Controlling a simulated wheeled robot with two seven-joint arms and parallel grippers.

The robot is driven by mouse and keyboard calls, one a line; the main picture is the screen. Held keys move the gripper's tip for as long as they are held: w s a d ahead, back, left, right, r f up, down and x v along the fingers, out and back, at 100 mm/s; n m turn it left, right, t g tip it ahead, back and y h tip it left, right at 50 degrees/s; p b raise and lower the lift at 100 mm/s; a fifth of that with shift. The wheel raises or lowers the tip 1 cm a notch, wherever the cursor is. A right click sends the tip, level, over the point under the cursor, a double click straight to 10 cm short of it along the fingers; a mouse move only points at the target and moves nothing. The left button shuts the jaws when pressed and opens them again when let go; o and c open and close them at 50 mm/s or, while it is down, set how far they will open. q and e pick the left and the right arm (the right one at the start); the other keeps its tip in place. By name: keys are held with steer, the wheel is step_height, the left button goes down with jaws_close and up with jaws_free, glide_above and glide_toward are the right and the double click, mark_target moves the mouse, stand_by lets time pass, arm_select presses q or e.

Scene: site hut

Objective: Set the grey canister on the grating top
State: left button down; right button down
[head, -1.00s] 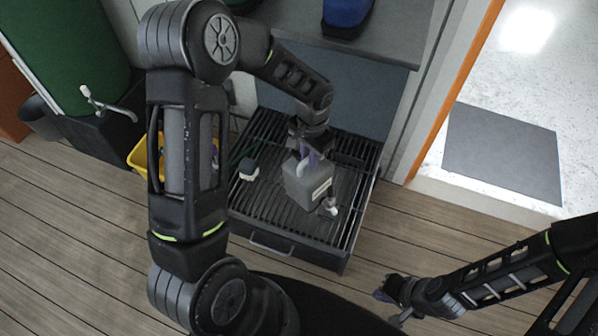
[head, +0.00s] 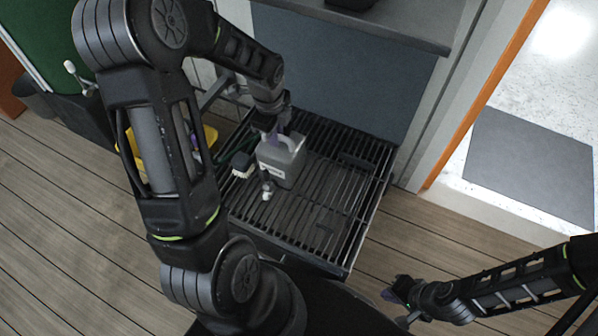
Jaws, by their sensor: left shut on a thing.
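The grey canister (head: 283,163) is a boxy jug with a white label and a top handle. It is upright over the left part of the black grating top (head: 330,213); I cannot tell whether its base touches the bars. My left gripper (head: 274,137) is shut on the canister's handle from above and partly hides it. A small pale spout or tap (head: 267,191) shows at the canister's near side. My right gripper (head: 392,292) is low at the right over the floor, away from the grating; its jaws are too small to read.
A brush (head: 243,164) with white bristles lies on the grating just left of the canister. A yellow bucket (head: 209,136) stands left of the grating, partly behind my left arm. The right half of the grating is bare. A shelf (head: 385,25) overhangs the back.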

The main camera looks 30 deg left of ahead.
arm_select(q)
steer(key=shift+r, duration=0.1)
steer(key=shift+f+b, duration=0.65)
steer(key=shift+f, duration=2.45)
steer(key=shift+f+b, duration=0.5)
steer(key=shift+f, duration=1.35)
steer(key=c, duration=1.7)
jaws_free()
steer(key=shift+s+f, duration=0.1)
steer(key=shift+f, duration=0.05)
steer(key=shift+c, duration=0.2)
steer(key=o, duration=0.4)
steer(key=shift+c, duration=0.2)
